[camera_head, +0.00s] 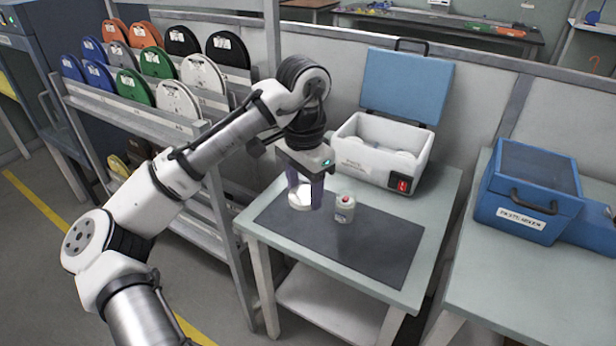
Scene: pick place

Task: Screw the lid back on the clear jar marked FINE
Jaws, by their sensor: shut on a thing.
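My gripper (304,200) points down over the left part of the dark mat (385,250) on the small table. Its fingers are shut on a round white thing (300,199), partly hidden by the fingers. I cannot tell whether it is a lid or a jar, or whether it touches the mat. A small pale jar (345,209) with a label stands upright on the mat, just right of my gripper and apart from it. Its label is too small to read, and I cannot tell whether its top is covered.
A white box with an open blue lid (380,150) and a red switch stands at the table's back. A rack (150,80) of coloured discs is at the left. A blue case (525,195) sits on the right bench. The mat's front and right are clear.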

